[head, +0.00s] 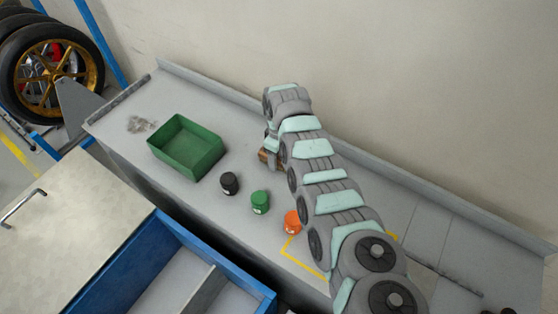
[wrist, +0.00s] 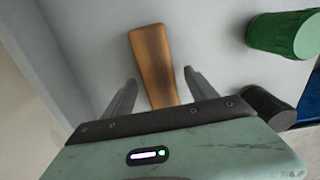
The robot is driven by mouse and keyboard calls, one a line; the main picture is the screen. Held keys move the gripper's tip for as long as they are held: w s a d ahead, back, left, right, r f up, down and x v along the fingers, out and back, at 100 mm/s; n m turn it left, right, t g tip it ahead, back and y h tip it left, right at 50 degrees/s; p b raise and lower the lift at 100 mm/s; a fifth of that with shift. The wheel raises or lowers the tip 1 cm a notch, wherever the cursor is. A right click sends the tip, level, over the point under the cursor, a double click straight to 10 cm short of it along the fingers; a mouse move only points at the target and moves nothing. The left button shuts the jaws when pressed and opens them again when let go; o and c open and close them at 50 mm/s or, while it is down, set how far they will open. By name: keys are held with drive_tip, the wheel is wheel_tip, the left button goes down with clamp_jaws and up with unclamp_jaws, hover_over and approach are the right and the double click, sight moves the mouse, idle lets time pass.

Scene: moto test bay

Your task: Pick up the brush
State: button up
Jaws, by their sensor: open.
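The brush shows in the wrist view as a brown wooden handle (wrist: 153,62) between my two fingers. Its lower end is hidden behind the gripper body. My gripper (wrist: 158,84) is open, with one finger on each side of the handle and a gap visible on both sides. In the head view a small brown piece of the brush (head: 264,155) shows beside the end of my arm. The rest is hidden by the arm.
A green bin (head: 187,147) stands left of my gripper on the grey bench. Black (head: 229,184), green (head: 260,203) and orange (head: 292,222) jars stand in a row nearer the front edge. Small metal parts (head: 140,124) lie at the far left. A wall runs behind.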

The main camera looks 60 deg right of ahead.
drive_tip(key=shift+f, duration=0.3)
drive_tip(key=shift+c, duration=0.5)
clamp_jaws()
